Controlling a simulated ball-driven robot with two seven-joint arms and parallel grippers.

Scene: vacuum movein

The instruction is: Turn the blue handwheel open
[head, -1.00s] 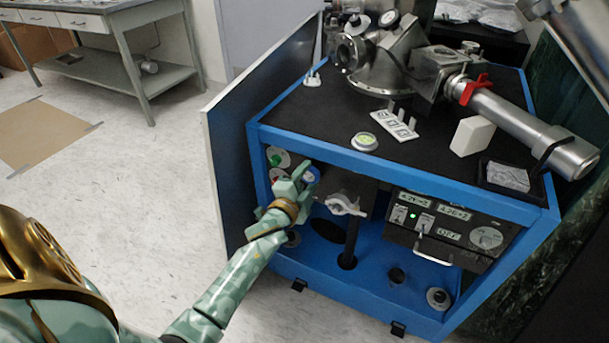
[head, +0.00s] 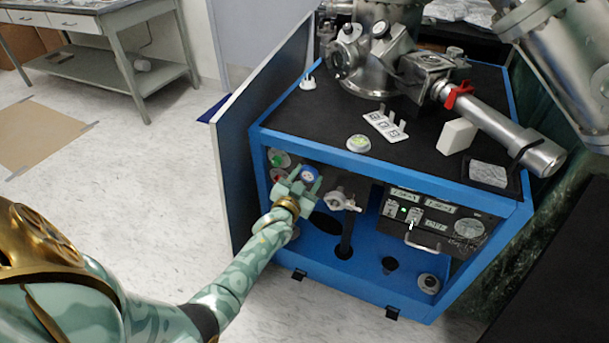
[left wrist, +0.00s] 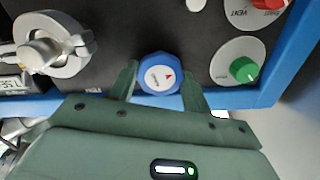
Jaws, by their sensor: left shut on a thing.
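The blue handwheel (head: 309,174) is a small blue knob with a white face on the dark front panel inside the blue-framed cart. In the left wrist view my gripper (left wrist: 160,76) is shut on the blue rim. How far the wheel has turned cannot be told. My right gripper is not in view.
A green knob (left wrist: 243,69) and a red knob (left wrist: 268,3) marked VENT sit close beside the wheel. A metal valve fitting (head: 340,200) is to its right. The cart's open door panel (head: 232,160) stands on the left. Open floor lies left of it.

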